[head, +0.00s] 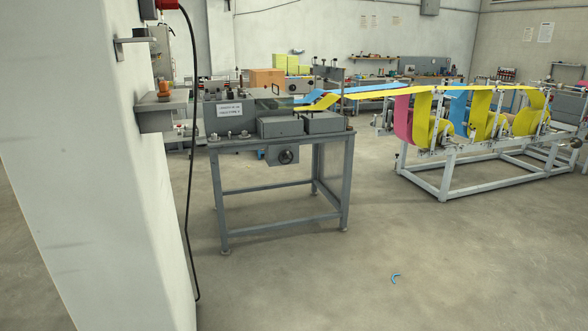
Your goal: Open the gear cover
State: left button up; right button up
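A grey machine on a metal-legged table (281,188) stands left of the middle in the head view, some way off. On its top are two grey box-shaped covers, a left one (280,127) and a right one (323,122), both seated flat. I cannot tell which part is the gear cover. A round dark knob (286,156) sits on a grey housing under the table top. A white label plate (230,109) is on the machine's left end. Neither of my grippers is in view.
A white pillar (95,180) fills the left side, with a small shelf (165,112) and a hanging black cable (190,220). A roll stand (480,160) with yellow, blue and pink webs is at right. A small blue object (395,278) lies on open floor.

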aim_at(281, 126)
jog(key=i+z, duration=0.1)
jog(key=i, duration=2.2)
